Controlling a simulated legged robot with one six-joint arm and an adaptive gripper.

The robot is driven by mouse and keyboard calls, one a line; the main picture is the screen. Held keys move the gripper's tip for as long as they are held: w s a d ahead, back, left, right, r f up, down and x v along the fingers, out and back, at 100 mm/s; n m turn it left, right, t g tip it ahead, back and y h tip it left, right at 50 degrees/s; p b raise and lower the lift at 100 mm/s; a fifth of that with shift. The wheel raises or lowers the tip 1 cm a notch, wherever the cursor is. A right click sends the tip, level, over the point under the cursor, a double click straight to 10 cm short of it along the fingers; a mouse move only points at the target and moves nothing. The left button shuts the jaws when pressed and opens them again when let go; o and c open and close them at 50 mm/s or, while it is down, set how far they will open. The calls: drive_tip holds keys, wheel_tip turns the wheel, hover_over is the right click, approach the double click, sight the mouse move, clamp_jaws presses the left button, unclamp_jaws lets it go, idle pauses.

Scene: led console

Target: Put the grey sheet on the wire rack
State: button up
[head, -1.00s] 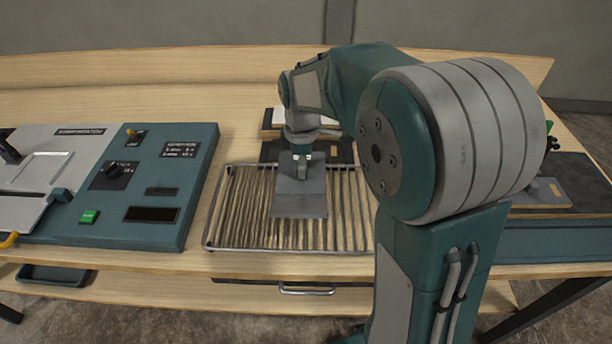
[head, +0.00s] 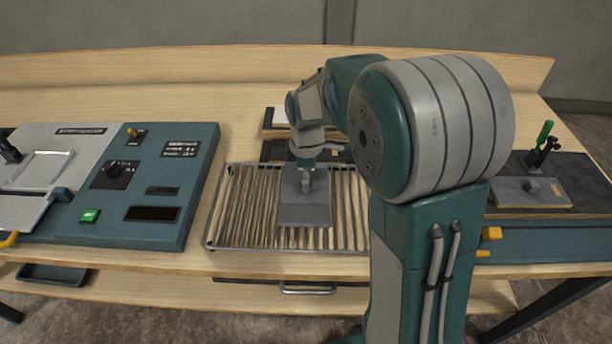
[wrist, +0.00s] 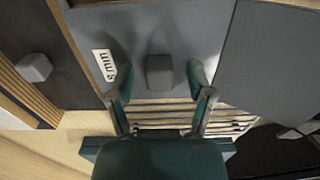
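The grey sheet (head: 303,212) lies over the middle of the wire rack (head: 348,215) and looks flat on its bars. It has a small dark knob on top. In the wrist view the sheet (wrist: 200,30) carries a white label, and its knob (wrist: 159,73) is between my fingers with a gap on each side. My gripper (head: 306,182) is just above the sheet at the knob; in the wrist view my gripper (wrist: 161,78) is open. The rack's bars (wrist: 165,112) show beyond the sheet's edge.
A teal and grey console (head: 155,235) stands left of the rack. A dark board (head: 510,165) with a grey plate (head: 535,192) and a green-handled clamp (head: 543,140) is at right. A drawer handle (head: 307,290) is below the front edge. Bare wooden table (head: 130,98) lies behind the console.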

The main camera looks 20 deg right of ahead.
wheel_tip(320, 180, up, 12)
drive_tip(key=s+r+m+t, duration=0.1)
drive_tip(key=s+m+t, duration=0.4)
drive_tip(key=s+m, duration=0.9)
drive_tip(key=s, duration=0.7)
drive_tip(key=shift+s+a+r+t, duration=0.15)
drive_tip(key=shift+s+r+t, duration=0.15)
drive_tip(key=shift+s+r, duration=0.1)
drive_tip(key=shift+w, duration=0.1)
drive_tip(key=shift+c, duration=0.8)
drive_tip(key=shift+a, duration=0.15)
